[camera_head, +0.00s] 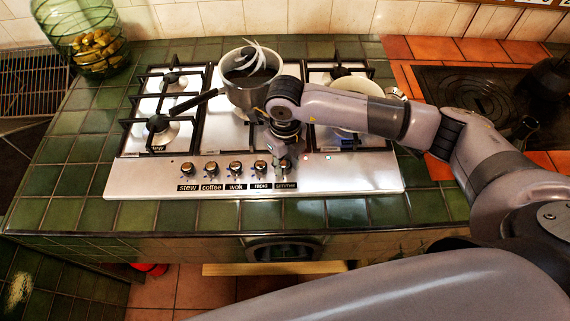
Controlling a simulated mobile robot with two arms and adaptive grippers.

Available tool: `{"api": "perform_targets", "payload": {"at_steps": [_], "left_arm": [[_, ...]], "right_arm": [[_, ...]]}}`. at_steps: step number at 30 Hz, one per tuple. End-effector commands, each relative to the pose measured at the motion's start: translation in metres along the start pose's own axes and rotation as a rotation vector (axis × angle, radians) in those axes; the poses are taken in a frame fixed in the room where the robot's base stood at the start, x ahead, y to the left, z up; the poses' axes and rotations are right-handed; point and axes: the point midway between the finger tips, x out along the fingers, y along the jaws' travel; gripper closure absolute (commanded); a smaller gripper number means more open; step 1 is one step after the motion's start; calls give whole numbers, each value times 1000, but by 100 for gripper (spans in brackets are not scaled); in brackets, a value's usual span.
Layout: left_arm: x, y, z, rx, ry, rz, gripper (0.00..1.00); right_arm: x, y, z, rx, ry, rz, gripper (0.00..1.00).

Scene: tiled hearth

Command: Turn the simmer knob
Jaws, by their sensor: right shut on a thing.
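The gas hob (350,172) has a row of knobs along its front, labelled stew, coffee, wok, rapid and simmer. The simmer knob (284,167) is at the right end of the row, above the simmer label (286,186). My right gripper (282,158) reaches down from the right, shut on the simmer knob and hiding much of it. The knob's pointer direction cannot be made out. My left gripper is not in view.
A saucepan (236,92) with a utensil stands on the middle burner, its handle pointing left. A pan (349,85) is on the right burner, partly behind my right arm. A jar (84,30) stands at the back left. The green counter front edge (130,215) is clear.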

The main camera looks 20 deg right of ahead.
Motion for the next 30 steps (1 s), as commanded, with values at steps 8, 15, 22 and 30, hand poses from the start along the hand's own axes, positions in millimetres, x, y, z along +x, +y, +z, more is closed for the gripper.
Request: {"api": "perform_targets", "payload": {"at_steps": [8, 15, 22, 30], "left_arm": [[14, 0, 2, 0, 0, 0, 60], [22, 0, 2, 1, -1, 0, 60], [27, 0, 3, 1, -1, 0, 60], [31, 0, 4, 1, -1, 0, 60]], "right_arm": [[1, 0, 0, 264, -2, 0, 100], [1, 0, 0, 492, -2, 1, 100], [0, 0, 1, 710, -2, 1, 100], [0, 0, 0, 967, -2, 1, 100]]}}
